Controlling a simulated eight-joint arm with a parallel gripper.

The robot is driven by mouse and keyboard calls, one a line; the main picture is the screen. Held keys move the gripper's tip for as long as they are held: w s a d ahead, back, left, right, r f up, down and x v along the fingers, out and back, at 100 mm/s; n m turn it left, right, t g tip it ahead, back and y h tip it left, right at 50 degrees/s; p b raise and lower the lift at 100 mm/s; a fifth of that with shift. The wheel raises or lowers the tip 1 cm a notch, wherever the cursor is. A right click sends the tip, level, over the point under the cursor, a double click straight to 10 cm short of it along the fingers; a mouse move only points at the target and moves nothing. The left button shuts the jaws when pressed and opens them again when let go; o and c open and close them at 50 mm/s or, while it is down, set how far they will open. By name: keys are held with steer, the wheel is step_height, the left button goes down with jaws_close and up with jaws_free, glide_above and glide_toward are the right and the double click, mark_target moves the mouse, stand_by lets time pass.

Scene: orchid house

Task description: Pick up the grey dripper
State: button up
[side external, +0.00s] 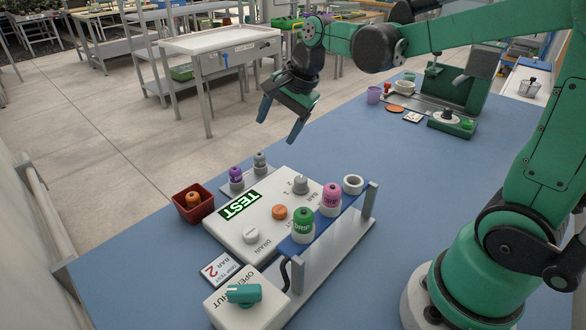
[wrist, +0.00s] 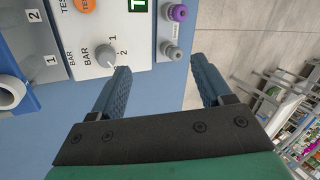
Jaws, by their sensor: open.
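The grey dripper (side external: 260,160) is a small ribbed piece standing upright in a holder at the back edge of the white test panel, beside a purple dripper (side external: 236,174). In the wrist view the grey dripper (wrist: 172,52) shows near the top centre, ahead of the gap between my fingers, with the purple dripper (wrist: 177,13) above it. My gripper (side external: 280,120) is open and empty, in the air above and to the right of the grey dripper. Both blue fingers of my gripper (wrist: 160,66) are apart, and neither touches anything.
The white test panel (side external: 225,228) carries a grey knob (side external: 300,184) and an orange button (side external: 280,212). A blue rack holds green (side external: 303,223) and pink (side external: 332,197) pieces. A red box (side external: 188,209) with an orange piece stands left of the drippers. Blue table behind the panel is clear.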

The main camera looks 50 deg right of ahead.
mark_target(260, 154)
steer(key=w+d+f+m, duration=0.1)
steer(key=w+f+m, duration=0.1)
steer(key=m, duration=0.2)
steer(key=w+d+f+m+g+y, duration=0.1)
steer(key=w+d+f+m, duration=0.1)
steer(key=w+m, duration=0.1)
steer(key=w+d+f+m, duration=0.1)
steer(key=w+f+m, duration=0.1)
steer(key=m, duration=0.2)
steer(key=shift+w+d+f+m+y, duration=0.15)
steer(key=shift+d+f+m+y, duration=0.15)
steer(key=shift+f+y, duration=0.1)
steer(key=shift+x, duration=2.75)
steer(key=shift+c, duration=0.3)
jaws_close()
